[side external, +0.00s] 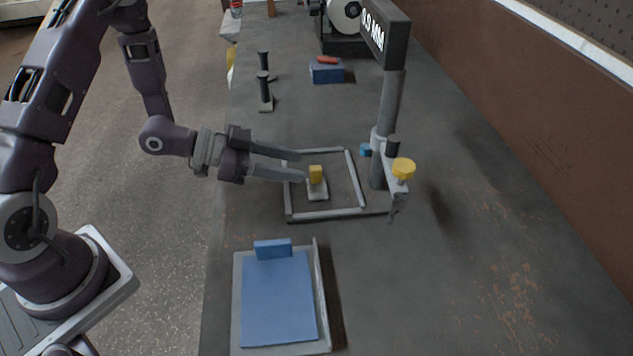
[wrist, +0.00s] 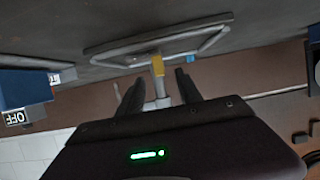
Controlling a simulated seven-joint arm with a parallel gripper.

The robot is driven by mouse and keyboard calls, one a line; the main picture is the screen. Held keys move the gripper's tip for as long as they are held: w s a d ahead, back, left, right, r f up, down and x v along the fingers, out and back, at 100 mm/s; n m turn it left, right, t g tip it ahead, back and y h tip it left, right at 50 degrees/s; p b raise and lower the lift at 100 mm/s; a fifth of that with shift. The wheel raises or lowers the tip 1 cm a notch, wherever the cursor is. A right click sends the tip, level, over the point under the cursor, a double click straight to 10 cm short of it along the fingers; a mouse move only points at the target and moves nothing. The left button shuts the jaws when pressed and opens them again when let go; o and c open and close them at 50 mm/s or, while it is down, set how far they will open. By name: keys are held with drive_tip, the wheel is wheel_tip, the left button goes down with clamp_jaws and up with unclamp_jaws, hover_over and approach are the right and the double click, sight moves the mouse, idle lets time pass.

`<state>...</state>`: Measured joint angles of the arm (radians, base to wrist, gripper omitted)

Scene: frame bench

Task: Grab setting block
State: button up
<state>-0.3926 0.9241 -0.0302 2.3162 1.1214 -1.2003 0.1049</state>
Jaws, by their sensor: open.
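A small block with a yellow top (side external: 316,173) and a pale grey base (side external: 318,191) stands inside a grey rectangular frame (side external: 325,213) on the bench; I take it for the setting block. My gripper (side external: 302,167) reaches in from the left, over the frame's left side, with its two fingers apart and nothing held. The fingertips are close to the left of the yellow top; I cannot tell whether they touch it. In the wrist view the yellow top (wrist: 157,65) shows between and beyond the two dark fingers of my gripper (wrist: 160,82).
A gauge post (side external: 390,105) with a display stands right of the frame, with a yellow knob (side external: 403,168). A tray (side external: 322,290) with a blue pad (side external: 278,300) lies in front. The bench's right side is clear.

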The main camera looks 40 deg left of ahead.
sight(318, 180)
drive_tip(key=x, duration=0.6)
drive_tip(key=shift+w+d+f, duration=0.1)
drive_tip(key=shift+d+f, duration=0.05)
drive_tip(key=shift+f, duration=0.1)
clamp_jaws()
